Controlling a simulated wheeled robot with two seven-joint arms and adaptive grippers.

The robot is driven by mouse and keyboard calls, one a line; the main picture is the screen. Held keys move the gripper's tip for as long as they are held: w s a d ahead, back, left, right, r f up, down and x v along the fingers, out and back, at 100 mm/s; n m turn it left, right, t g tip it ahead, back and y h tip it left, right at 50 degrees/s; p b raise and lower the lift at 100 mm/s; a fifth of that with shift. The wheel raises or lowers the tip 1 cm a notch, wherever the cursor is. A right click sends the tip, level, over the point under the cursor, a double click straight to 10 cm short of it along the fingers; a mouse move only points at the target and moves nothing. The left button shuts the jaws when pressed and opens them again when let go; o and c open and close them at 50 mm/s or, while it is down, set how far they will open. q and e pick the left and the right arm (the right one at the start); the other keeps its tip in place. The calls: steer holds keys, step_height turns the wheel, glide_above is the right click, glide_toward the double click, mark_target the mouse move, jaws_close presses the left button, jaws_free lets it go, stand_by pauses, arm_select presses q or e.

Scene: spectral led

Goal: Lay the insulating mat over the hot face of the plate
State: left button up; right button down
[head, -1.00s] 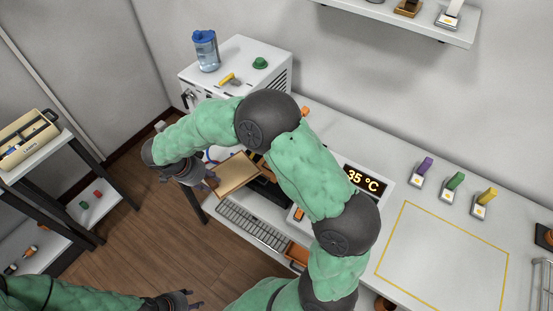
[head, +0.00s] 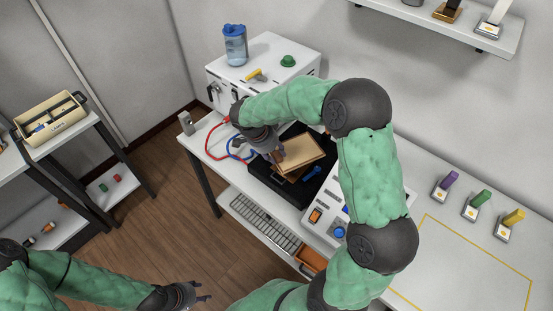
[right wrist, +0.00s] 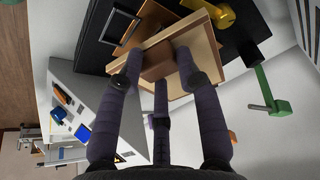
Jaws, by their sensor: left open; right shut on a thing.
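The insulating mat, a tan square slab (head: 303,151), is held in my right gripper (head: 277,157) at its left edge, above the black plate fixture (head: 262,188) on the bench. In the right wrist view, the fingers (right wrist: 160,80) are closed on the mat (right wrist: 205,42), which looks tilted. A copper-edged square (right wrist: 128,33) on the black surface shows beside the mat; I take it for the plate's hot face, mostly hidden by the mat in the head view. I cannot tell whether mat and plate touch. My left gripper (head: 190,297) is open and empty, low over the floor.
A white control box (head: 325,225) with a blue knob stands right of the fixture, partly behind my right arm. A white cabinet (head: 285,55) stands behind, with red and blue leads nearby. A yellow-outlined bench area (head: 470,270) is clear.

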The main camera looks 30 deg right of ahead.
steer(key=shift+d, duration=0.3)
steer(key=shift+f, duration=0.2)
steer(key=shift+f+b, duration=0.5)
steer(key=shift+f, duration=1.1)
steer(key=shift+r, duration=0.1)
steer(key=shift+f+b, duration=0.25)
steer(key=shift+b, duration=0.05)
steer(key=c, duration=0.8)
jaws_free()
